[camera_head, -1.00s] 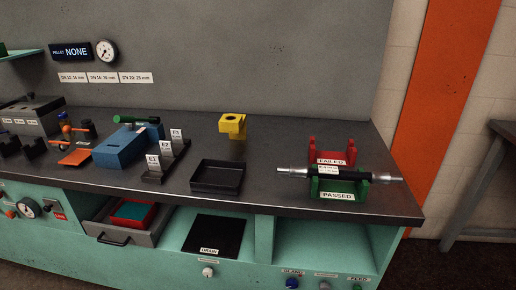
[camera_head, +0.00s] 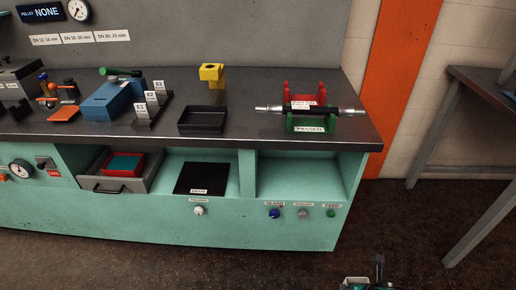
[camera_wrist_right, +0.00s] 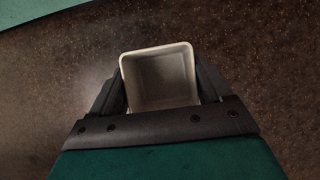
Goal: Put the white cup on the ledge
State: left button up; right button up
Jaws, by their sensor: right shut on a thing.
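The white cup (camera_wrist_right: 158,52) shows in the right wrist view, with a squarish open rim and a pale, empty-looking inside. My right gripper (camera_wrist_right: 160,82) is shut on it, one dark finger on each side, with the floor behind. A small part of my right arm shows at the bottom edge of the head view; the cup cannot be made out there. My left gripper is not in view. I cannot tell which surface is the ledge.
An open drawer (camera_head: 120,180) juts out. A grey table (camera_head: 480,85) stands right, with clear floor between.

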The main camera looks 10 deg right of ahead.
jog(key=d+r, duration=0.3)
jog(key=d, duration=0.4)
jog(key=d+r, duration=0.2)
jog(key=d, duration=0.6)
jog(key=w+a+r+n+g+y, duration=0.1)
jog(key=w+a+r+n+y, duration=0.2)
jog(key=w+a+r+n, duration=0.55)
jog(key=w+a+r+n+g+y, duration=0.1)
jog(key=w+a+r+n+y, duration=0.3)
jog(key=w+a, duration=0.8)
jog(key=s+a+r+n+g, duration=0.4)
jog(key=a+r+n, duration=0.6)
jog(key=s+d+r+n+g+h, duration=0.4)
jog(key=s+d+r+n+g, duration=0.25)
jog(key=d+r+n, duration=0.5)
jog(key=a+n+h, duration=0.1)
jog(key=a+n, duration=0.4)
jog(key=a, duration=0.8)
jog(key=shift+t, duration=0.35)
